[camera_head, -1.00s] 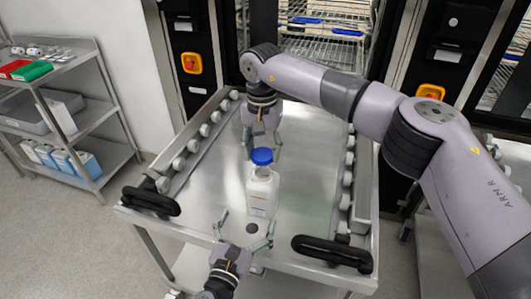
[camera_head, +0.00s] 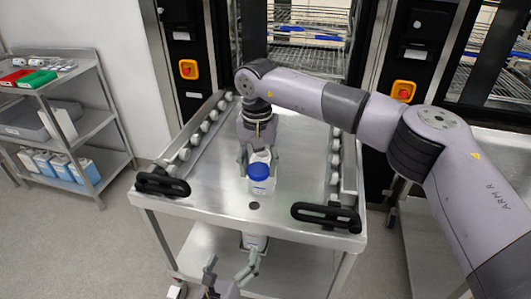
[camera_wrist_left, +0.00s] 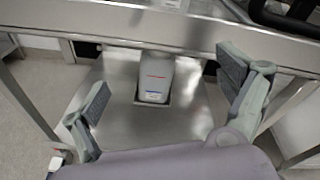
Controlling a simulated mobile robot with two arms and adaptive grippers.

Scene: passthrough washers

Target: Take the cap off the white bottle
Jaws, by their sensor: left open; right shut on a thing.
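The white bottle (camera_head: 261,157) is between the fingers of my right gripper (camera_head: 258,162), which is shut on it. My left gripper (camera_head: 231,268) is open and empty, low in front of the cart's front edge and apart from that bottle. Its two spread fingers (camera_wrist_left: 165,72) also show in the left wrist view. The cap is not seen in the left wrist view.
The steel cart top (camera_head: 215,180) is clear in front of the bottle. Black handles (camera_head: 162,184) stand at both front corners, with roller rails along both sides. Below the front edge, a white container (camera_wrist_left: 156,76) with red and blue marks seems to stand on a lower shelf.

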